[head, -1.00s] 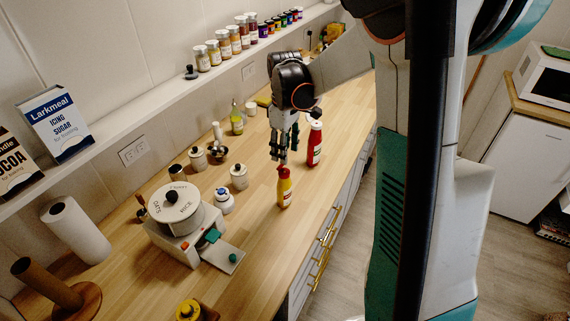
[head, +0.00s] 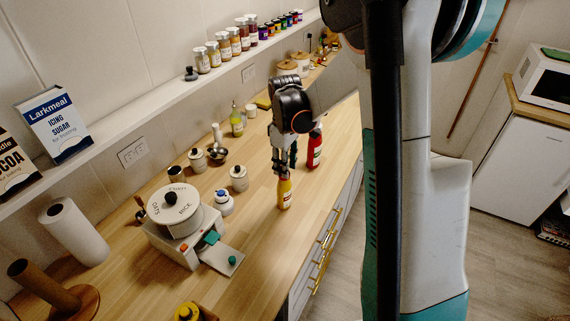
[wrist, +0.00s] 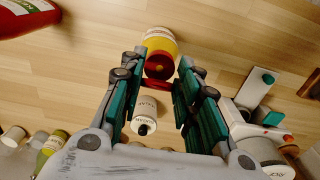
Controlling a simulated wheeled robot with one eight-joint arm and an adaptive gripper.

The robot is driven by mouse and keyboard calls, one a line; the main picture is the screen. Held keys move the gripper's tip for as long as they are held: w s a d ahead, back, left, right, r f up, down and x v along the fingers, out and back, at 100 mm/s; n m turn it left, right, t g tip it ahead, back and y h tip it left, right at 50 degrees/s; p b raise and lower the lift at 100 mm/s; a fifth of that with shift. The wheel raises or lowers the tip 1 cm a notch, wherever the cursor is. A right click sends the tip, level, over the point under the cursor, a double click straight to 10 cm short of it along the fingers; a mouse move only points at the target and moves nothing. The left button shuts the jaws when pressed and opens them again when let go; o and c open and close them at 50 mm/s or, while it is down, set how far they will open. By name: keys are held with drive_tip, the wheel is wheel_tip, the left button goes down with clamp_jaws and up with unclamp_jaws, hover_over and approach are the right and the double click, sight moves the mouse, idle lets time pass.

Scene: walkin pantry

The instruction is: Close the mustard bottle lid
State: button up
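The yellow mustard bottle (head: 284,196) stands upright on the wooden counter, near its front edge. The wrist view shows its yellow body (wrist: 163,40), its red top (wrist: 158,66) with a dark round centre, and a red piece (wrist: 157,86) jutting out, which looks like the hinged lid swung open. My gripper (head: 283,171) points down at the bottle and hides its red top in the head view. In the wrist view my gripper (wrist: 162,62) is open, with teal-padded fingers on either side of the red top. I cannot tell whether either finger touches it.
A red bottle (head: 315,148) stands close behind, to the right. The counter just in front of the mustard bottle is clear.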

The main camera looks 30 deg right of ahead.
drive_tip(key=shift+s+d+f+t+b, duration=0.1)
drive_tip(key=shift+s+f+t+b, duration=0.05)
drive_tip(key=shift+f+t+b, duration=0.15)
drive_tip(key=shift+s+r+t+y, duration=0.1)
drive_tip(key=shift+s+t+y, duration=0.05)
drive_tip(key=shift+t+y, duration=0.25)
drive_tip(key=o, duration=0.9)
drive_tip(key=shift+o, duration=0.2)
wheel_tip(320, 180, up, 12)
drive_tip(key=s+d, duration=0.1)
